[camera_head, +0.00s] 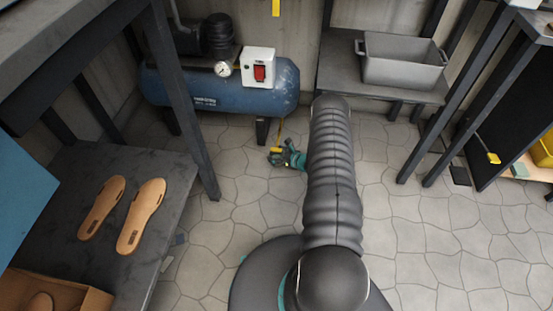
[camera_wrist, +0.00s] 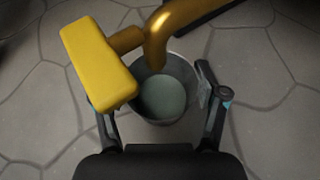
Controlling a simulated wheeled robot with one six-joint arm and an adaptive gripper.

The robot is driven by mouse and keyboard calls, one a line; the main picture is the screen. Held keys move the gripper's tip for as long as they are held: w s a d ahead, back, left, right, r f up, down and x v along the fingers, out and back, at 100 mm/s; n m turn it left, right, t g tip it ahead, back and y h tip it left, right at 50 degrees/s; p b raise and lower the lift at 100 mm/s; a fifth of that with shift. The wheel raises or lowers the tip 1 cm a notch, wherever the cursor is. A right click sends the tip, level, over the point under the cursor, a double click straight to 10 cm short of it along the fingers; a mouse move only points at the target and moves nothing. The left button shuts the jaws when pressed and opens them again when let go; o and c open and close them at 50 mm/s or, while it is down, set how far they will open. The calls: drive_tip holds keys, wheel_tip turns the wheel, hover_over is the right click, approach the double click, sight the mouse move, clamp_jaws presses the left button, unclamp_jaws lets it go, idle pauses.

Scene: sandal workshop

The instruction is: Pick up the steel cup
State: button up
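The steel cup (camera_wrist: 165,98) stands upright in the wrist view, seen from above, with a grey-green inside. My gripper (camera_wrist: 160,95) is open, with one finger on each side of the cup. The right finger's pad is close to the cup's rim; I cannot tell whether it touches. The left fingertip is hidden behind a yellow handle (camera_wrist: 97,65). In the head view my gripper (camera_head: 290,157) is low by the compressor, partly behind my arm, and I cannot make out the cup there.
A brass pipe (camera_wrist: 180,20) bends down over the cup's far rim, beside the yellow handle. The blue compressor (camera_head: 210,95) stands behind. A table with sandal soles (camera_head: 140,215) is at left. A grey bin (camera_head: 400,65) sits on a shelf at right.

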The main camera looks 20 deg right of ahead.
drive_tip(key=shift+c, duration=0.6)
drive_tip(key=shift+r, duration=0.45)
drive_tip(key=shift+s+d+r, duration=0.15)
drive_tip(key=shift+s, duration=0.05)
drive_tip(key=s+d, duration=0.1)
drive_tip(key=s, duration=0.1)
drive_tip(key=s+d, duration=0.1)
drive_tip(key=s, duration=0.1)
drive_tip(key=s+d, duration=0.1)
drive_tip(key=s, duration=0.2)
drive_tip(key=shift+s, duration=0.1)
wheel_tip(320, 180, up, 35)
drive_tip(key=w+a, duration=0.2)
drive_tip(key=w, duration=0.1)
drive_tip(key=s+d+r+m+t+h+b, duration=0.1)
drive_tip(key=s+d+r+m+h, duration=0.1)
drive_tip(key=d+r, duration=0.7)
drive_tip(key=s+d+r+m+h+b, duration=0.1)
drive_tip(key=s+d+r+m+h, duration=0.15)
drive_tip(key=d+r, duration=0.65)
drive_tip(key=f, duration=0.2)
drive_tip(key=a+f+b, duration=0.1)
drive_tip(key=f, duration=0.1)
drive_tip(key=a+f, duration=0.1)
drive_tip(key=f, duration=0.2)
drive_tip(key=shift+a+b, duration=0.2)
drive_tip(key=shift+b, duration=0.15)
